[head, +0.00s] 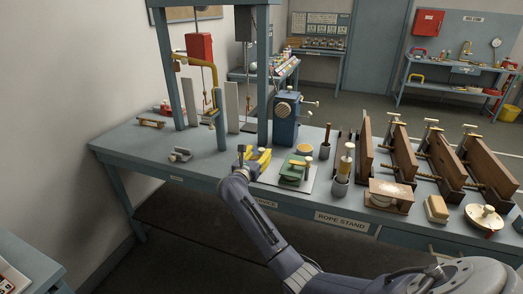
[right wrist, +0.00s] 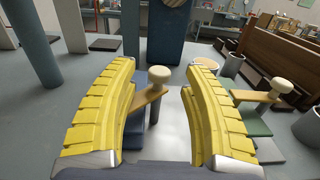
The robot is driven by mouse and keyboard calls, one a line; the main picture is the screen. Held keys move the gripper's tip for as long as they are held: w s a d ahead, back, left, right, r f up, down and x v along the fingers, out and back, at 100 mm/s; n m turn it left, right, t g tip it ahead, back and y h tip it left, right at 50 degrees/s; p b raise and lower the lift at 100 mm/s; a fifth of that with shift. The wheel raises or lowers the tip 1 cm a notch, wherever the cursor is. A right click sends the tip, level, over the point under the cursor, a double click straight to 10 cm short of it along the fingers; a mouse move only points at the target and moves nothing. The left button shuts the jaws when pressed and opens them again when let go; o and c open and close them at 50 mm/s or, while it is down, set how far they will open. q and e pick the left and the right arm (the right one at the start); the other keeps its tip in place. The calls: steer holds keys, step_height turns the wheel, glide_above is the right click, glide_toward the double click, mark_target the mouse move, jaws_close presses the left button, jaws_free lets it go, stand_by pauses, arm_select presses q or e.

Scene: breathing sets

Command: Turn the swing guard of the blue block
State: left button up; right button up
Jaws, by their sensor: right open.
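The small blue block (right wrist: 137,128) shows in the right wrist view, low between and behind my fingers. Its tan swing guard (right wrist: 148,99) carries a pale round knob (right wrist: 163,78), which stands between the two yellow fingers. My right gripper (right wrist: 164,68) is open around the knob, with a gap on both sides. In the head view my right gripper (head: 260,157) is over the left part of a pale plate and hides most of the blue block. My left gripper is not in view.
A green block (head: 292,172) with a similar guard and knob (right wrist: 275,88) stands close on the right. A tall blue housing (head: 285,118) is behind. Wooden vise-like frames (head: 400,160) crowd the right. The bench's left front (head: 145,150) is mostly clear.

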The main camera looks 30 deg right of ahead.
mark_target(262, 149)
steer(key=shift+x, duration=1.55)
